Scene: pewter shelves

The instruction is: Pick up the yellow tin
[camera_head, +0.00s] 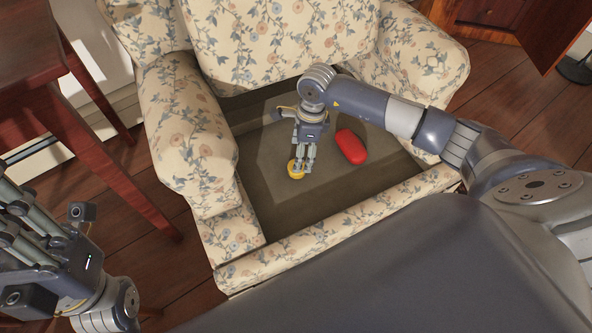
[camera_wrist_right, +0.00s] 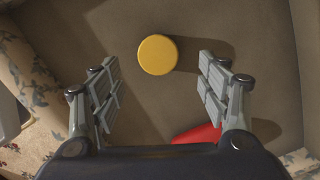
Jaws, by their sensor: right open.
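The yellow tin (camera_head: 296,174) is small and round and rests on the seat of the armchair. In the right wrist view the tin (camera_wrist_right: 157,55) shows its flat top, beyond the fingertips and roughly midway between the two fingers. My right gripper (camera_head: 303,167) points down just above the tin and partly hides it in the head view. In the right wrist view the right gripper (camera_wrist_right: 160,82) is open, with nothing between its fingers. My left gripper (camera_head: 20,235) is at the lower left of the head view, away from the chair; its fingertips are cut off by the frame edge.
A red rounded object (camera_head: 351,146) lies on the seat right of the tin; it also shows in the right wrist view (camera_wrist_right: 198,135), near a finger. The floral armchair (camera_head: 190,130) has raised arms and a front edge around the seat. A wooden table (camera_head: 75,140) stands left.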

